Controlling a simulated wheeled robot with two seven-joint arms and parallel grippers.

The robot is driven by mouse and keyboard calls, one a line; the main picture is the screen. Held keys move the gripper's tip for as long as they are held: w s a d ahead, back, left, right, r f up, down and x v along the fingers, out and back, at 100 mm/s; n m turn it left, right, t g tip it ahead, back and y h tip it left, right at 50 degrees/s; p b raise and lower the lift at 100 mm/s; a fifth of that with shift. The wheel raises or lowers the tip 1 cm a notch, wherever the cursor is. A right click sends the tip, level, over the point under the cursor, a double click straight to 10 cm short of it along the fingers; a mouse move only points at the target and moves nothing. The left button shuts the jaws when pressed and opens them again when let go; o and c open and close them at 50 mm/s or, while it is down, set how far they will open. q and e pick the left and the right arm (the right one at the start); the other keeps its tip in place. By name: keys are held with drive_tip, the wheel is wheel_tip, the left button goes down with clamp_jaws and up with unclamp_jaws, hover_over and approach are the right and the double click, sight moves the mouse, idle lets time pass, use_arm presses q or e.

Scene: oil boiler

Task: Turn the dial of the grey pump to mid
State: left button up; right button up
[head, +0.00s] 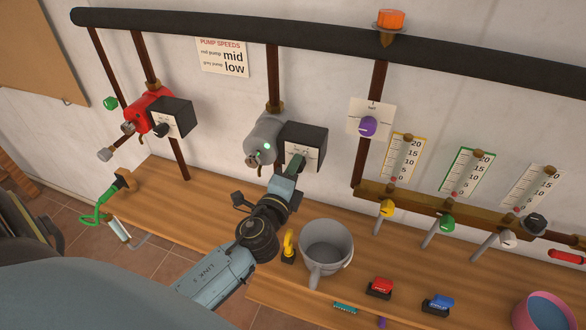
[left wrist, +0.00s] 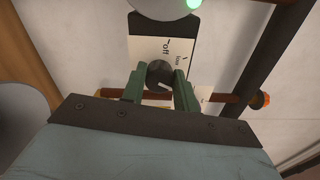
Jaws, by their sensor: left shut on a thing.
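The grey pump (head: 262,139) hangs on a brown pipe at the middle of the head view, with a black control box (head: 306,143) on its right side. A small green light shows on the pump. My left gripper (head: 297,164) reaches up to the white face of that box and covers most of it. In the left wrist view the round black dial (left wrist: 160,74) sits between the two green fingers, and my left gripper (left wrist: 160,88) is shut on it. A pale mark shows on the dial; "off" is readable on the plate (left wrist: 148,53). My right gripper is not in view.
A red pump (head: 147,111) with its own black box is at the left. A sign (head: 222,57) reads "mid" and "low".

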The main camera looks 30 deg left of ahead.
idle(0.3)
use_arm(q)
drive_tip(key=o, duration=1)
drive_tip(key=b+v, duration=0.4)
drive_tip(key=v, duration=0.9)
drive_tip(key=shift+s, duration=0.2)
drive_tip(key=shift+f, duration=0.1)
